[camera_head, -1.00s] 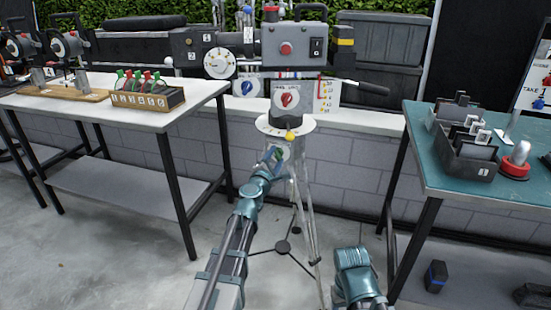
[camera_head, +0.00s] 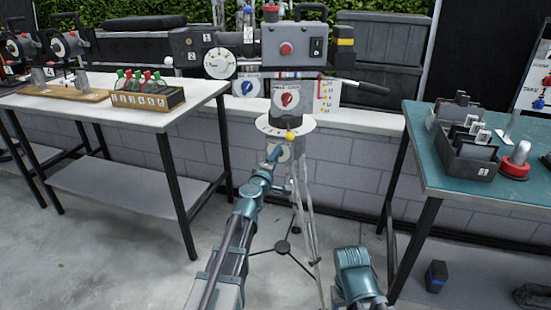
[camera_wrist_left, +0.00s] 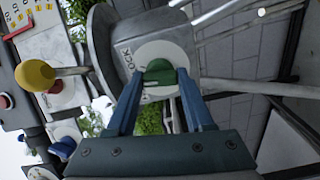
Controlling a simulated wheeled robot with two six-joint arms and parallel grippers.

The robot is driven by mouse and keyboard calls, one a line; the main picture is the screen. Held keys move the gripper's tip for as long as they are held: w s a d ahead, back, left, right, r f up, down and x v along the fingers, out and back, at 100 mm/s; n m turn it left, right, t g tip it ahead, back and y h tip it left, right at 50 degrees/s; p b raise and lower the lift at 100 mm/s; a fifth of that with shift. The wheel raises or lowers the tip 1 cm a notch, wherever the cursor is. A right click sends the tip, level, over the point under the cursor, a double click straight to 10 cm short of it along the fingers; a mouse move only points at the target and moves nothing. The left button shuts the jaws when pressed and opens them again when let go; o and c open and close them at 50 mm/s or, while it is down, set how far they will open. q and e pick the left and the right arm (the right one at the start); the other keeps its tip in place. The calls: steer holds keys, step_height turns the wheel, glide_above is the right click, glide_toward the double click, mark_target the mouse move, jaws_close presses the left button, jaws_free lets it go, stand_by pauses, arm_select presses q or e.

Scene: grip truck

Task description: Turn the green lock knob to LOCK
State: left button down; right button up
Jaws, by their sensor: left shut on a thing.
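The green lock knob (camera_wrist_left: 160,72) sits on a round white dial (camera_wrist_left: 172,58) on the grey tripod head, with the letters LOCK on the plate at its left in the left wrist view. My left gripper (camera_wrist_left: 160,80) is shut on the knob, one blue finger on each side. In the head view, my left gripper (camera_head: 273,154) is at the dial plate below the tripod's white disc (camera_head: 285,126), and the knob is hidden behind it. I cannot tell exactly where the knob points. My right arm shows at the bottom, its gripper out of view.
A camera body with a red button (camera_head: 286,48) and a pan handle (camera_head: 360,87) stands above the tripod. A yellow ball knob (camera_head: 290,136) sticks out close above my left gripper, also in the left wrist view (camera_wrist_left: 34,75). Tables stand left (camera_head: 90,112) and right (camera_head: 440,178).

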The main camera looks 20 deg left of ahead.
arm_select(q)
steer(key=shift+m, duration=1.9)
steer(key=shift+s, duration=0.1)
steer(key=shift+c, duration=1.4)
jaws_free()
